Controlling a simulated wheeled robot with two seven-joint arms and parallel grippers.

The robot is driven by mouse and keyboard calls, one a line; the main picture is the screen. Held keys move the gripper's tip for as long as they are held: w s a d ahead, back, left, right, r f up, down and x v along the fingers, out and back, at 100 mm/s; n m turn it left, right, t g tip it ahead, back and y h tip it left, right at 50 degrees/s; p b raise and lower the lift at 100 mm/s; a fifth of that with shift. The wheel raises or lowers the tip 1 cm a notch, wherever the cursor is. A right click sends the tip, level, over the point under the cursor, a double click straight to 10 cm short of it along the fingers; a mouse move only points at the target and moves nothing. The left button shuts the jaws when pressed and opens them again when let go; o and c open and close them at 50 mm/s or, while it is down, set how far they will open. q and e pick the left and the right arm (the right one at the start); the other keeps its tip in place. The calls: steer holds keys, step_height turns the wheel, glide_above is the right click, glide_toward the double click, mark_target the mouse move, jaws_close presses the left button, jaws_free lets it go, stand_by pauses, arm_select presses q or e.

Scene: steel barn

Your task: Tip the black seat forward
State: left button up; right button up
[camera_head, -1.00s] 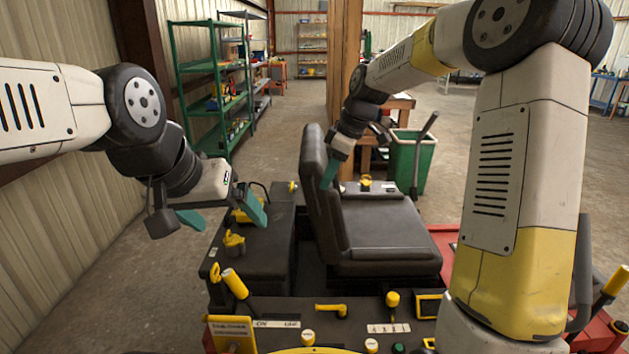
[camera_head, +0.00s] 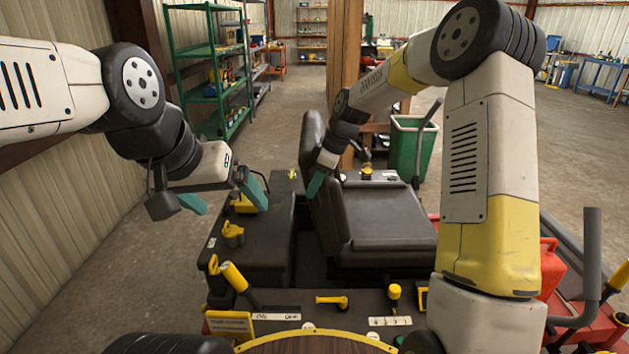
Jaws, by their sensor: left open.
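The black seat (camera_head: 385,215) stands in the middle, with a flat cushion and an upright backrest (camera_head: 314,150) on its left side. My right gripper (camera_head: 316,184) is at the backrest's right face, its teal finger touching or very close to it; the backrest may hide the other finger, so I cannot tell its opening. My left gripper (camera_head: 222,196) is open and empty, left of the seat above the black side console, its teal fingers apart.
Yellow caps and handles (camera_head: 233,234) stand on the left console. A front panel (camera_head: 350,303) carries yellow levers. A green bin (camera_head: 408,148) is behind the seat, a green shelf (camera_head: 205,70) at back left. A red can (camera_head: 548,275) is at right.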

steer(key=shift+c, duration=0.4)
jaws_close()
stand_by(1.1)
